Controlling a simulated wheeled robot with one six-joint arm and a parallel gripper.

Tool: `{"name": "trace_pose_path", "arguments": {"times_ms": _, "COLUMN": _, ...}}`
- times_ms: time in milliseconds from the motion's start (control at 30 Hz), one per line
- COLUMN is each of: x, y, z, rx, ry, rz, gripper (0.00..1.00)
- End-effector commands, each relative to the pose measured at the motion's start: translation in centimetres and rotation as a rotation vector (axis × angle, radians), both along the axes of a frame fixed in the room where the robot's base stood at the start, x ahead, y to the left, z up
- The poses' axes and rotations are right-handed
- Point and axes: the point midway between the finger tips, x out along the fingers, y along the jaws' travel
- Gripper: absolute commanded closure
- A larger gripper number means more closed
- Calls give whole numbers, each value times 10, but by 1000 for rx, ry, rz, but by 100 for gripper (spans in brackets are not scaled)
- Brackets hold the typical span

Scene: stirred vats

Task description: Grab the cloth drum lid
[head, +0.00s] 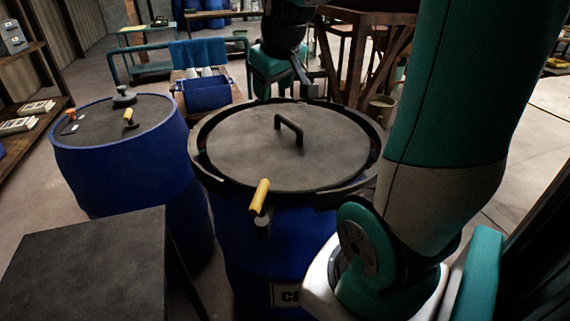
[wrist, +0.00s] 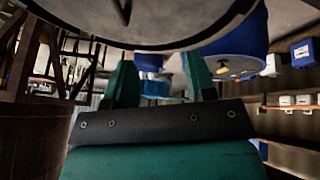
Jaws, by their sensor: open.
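The drum lid (head: 250,150) is a grey disc with a black bar handle (head: 289,130) standing up at its middle. It lies on a blue drum (head: 265,250) in the middle of the head view, inside a dark rim ring. A yellow-gripped lever (head: 259,197) sits at the ring's near edge. The drum's label shows only its first letters. My gripper (head: 286,88) is open and empty, beyond the lid's far edge. In the wrist view my gripper's fingers (wrist: 161,75) are spread apart, with the lid (wrist: 165,22) across the top, and nothing is between them.
Another blue drum (head: 120,150) with small items on top stands to the left. A dark flat-topped box (head: 85,265) is at the near left. Behind are a teal rail with a blue towel (head: 197,53), a blue bin (head: 207,93) and a wooden frame (head: 385,60). Shelves line the left.

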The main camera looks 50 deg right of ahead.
Motion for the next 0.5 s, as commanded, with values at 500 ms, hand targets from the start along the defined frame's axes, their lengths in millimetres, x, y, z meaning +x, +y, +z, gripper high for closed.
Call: {"name": "trace_pose_path", "arguments": {"times_ms": 500, "x": 17, "y": -86, "z": -77, "rx": -87, "ry": -4, "rz": -133, "gripper": 49}}
